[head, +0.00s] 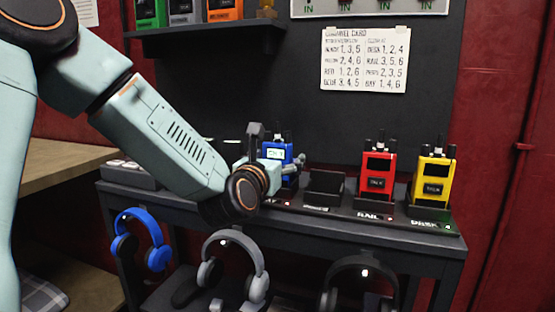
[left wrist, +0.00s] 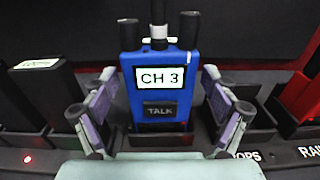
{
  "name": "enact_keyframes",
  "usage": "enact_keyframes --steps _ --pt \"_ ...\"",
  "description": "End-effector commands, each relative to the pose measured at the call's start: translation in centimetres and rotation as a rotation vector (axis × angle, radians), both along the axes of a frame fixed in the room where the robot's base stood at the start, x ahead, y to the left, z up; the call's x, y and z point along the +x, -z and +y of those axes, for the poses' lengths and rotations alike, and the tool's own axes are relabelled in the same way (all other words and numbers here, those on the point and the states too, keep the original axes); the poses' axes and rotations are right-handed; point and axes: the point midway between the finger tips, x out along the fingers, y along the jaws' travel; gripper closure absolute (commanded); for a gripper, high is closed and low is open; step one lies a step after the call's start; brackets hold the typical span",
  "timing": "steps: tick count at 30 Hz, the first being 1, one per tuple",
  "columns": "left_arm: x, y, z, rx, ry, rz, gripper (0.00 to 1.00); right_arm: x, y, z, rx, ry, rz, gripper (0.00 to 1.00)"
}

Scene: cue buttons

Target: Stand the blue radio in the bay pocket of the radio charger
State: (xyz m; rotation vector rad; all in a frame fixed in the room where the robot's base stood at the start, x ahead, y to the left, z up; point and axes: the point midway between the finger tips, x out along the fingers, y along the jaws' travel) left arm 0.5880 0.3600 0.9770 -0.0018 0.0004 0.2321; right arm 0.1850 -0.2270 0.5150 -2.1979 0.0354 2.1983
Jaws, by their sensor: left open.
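The blue radio (head: 273,152) stands upright at the charger, left of an empty pocket (head: 325,183). In the left wrist view the blue radio (left wrist: 160,85) faces me; its screen reads CH 3 above a TALK button. My left gripper (head: 276,163) is open, with one finger on each side of the radio; its fingers also show in the left wrist view (left wrist: 160,112). The radio charger (head: 400,219) has legible RAIL and DESK labels. My right gripper is not in view.
A red radio (head: 377,172) stands at RAIL and a yellow radio (head: 433,178) at DESK. A card (head: 364,60) with rows of numbers hangs on the dark wall. Blue, grey and black headphones hang below the charger's table. A shelf (head: 215,37) with radios is above.

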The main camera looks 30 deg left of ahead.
Motion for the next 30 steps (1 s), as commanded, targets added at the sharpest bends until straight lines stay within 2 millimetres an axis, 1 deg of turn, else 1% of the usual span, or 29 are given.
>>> enact_keyframes --steps 5,8,11,18,21,25,30 --pt "0.0 0.2 0.0 -0.001 0.001 0.004 0.14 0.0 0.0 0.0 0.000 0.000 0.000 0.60" --pt "-0.4 0.1 -0.1 -0.003 0.000 0.002 0.14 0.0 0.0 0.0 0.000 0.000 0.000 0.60" --pt "-1.5 0.1 -0.4 -0.005 0.001 0.003 0.14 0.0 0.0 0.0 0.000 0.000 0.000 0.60" --pt "-5.2 0.1 -1.3 -0.007 0.001 0.002 0.14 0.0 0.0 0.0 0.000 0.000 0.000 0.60" --pt "-6.3 0.1 -1.4 -0.006 0.000 0.002 0.14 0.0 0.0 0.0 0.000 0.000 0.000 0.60" --pt "-7.1 0.0 -1.7 -0.003 0.000 0.000 0.14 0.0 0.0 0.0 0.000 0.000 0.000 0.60" --pt "-7.3 0.0 -1.7 0.001 0.000 0.001 0.14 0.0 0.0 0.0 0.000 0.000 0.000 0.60"
